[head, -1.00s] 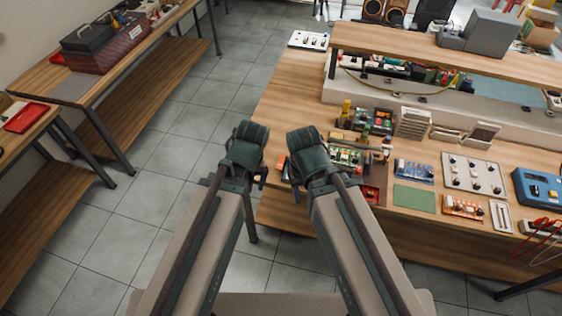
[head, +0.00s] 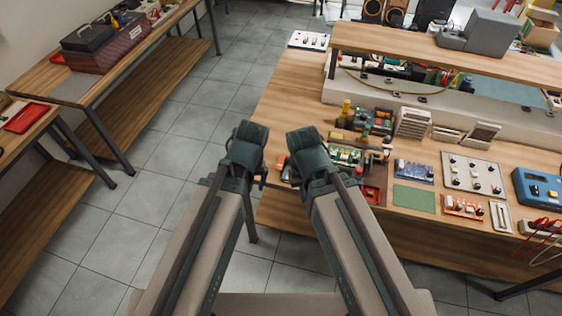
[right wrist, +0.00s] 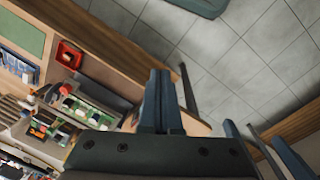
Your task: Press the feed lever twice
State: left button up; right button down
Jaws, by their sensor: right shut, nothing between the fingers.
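I cannot pick out a feed lever with certainty in either view. My right gripper (head: 296,178) hangs over the near left end of the wooden workbench, beside a board of small electronic parts (head: 345,156). In the right wrist view its fingers (right wrist: 160,75) are together with nothing between them. That parts board also shows there (right wrist: 85,105), left of the fingers. My left gripper (head: 262,180) is left of the right one, over the floor by the bench's left edge. Its fingers are too small and hidden to read.
The bench (head: 280,105) carries a green mat (head: 414,198), a white switch panel (head: 473,174), a blue box (head: 540,188) and a red tray (head: 372,193). A raised shelf (head: 450,55) runs along its back. Tiled floor (head: 170,150) is clear between it and the left tables.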

dwell(0.6)
jog(key=n+t+y+b, duration=0.5)
jog(key=n+t+b, duration=0.3)
jog(key=n+b, duration=0.35)
send_over(283, 163)
notch_tip(283, 163, down, 6)
pick_arm(q)
jog(key=s+d+f+m, duration=0.1)
jog(key=d+f+m, duration=0.1)
jog(key=f, duration=0.4)
jog(key=s+d+f+m, duration=0.2)
jog(key=f+m, duration=0.1)
jog(key=f, duration=0.3)
jog(key=shift+f+g+h+b, duration=0.3)
jog(key=shift+f+g+b, duration=0.05)
jog(key=shift+g+b, duration=0.1)
pick_arm(e)
jog(key=shift+s+r, duration=0.1)
pick_arm(q)
jog(key=shift+s+f, duration=0.1)
notch_tip(283, 163, down, 9)
jog(key=b, duration=0.9)
pick_arm(e)
notch_tip(283, 163, down, 9)
pick_arm(q)
jog(key=shift+f+b, duration=0.25)
jog(key=shift+b, duration=0.1)
pick_arm(e)
jog(key=shift+f, duration=0.4)
